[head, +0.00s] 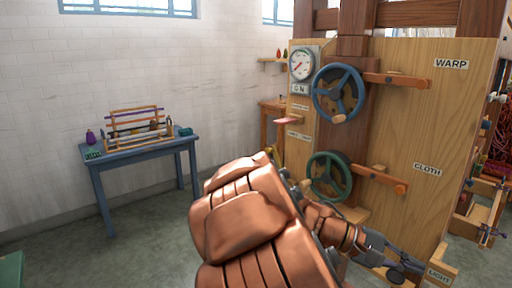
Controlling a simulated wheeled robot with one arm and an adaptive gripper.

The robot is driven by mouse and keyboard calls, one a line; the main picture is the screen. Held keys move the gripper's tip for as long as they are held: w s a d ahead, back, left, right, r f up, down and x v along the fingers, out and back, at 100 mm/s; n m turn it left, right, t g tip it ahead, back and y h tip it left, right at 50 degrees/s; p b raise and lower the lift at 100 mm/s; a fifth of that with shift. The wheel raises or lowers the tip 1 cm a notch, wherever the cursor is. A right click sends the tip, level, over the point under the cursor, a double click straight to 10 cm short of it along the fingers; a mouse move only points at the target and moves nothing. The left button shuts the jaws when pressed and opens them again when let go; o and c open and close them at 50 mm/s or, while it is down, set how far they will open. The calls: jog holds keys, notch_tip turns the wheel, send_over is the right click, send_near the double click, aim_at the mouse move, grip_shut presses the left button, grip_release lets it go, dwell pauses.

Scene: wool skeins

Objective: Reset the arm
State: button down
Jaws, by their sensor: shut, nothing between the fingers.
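My copper-coloured arm fills the lower middle of the head view and partly hides the wooden panel. It reaches to the right, and my gripper (404,271) is at its far end, low in front of the panel near the LIGHT label (439,275). The gripper is small and dark in the picture; it is shut and nothing shows in it.
The wooden panel (440,110) carries a blue handwheel (338,92), a green handwheel (328,176), two wooden levers (398,80) (378,178) and a gauge (302,64). A blue table (150,146) with a wooden rack stands left. Floor between is clear.

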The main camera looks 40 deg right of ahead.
jog(key=w+a+n+t+y+p, duration=0.2)
jog(key=a+t+y+p, duration=0.2)
jog(key=a, duration=1.2)
jog(key=w+a+n+t+y+p, duration=0.2)
jog(key=a+t+y+p, duration=0.3)
jog(key=a, duration=1.2)
jog(key=shift+w+n+t+p, duration=0.3)
jog(key=shift+t+p, duration=0.15)
jog(key=shift+t, duration=0.05)
jog(key=shift+w, duration=0.1)
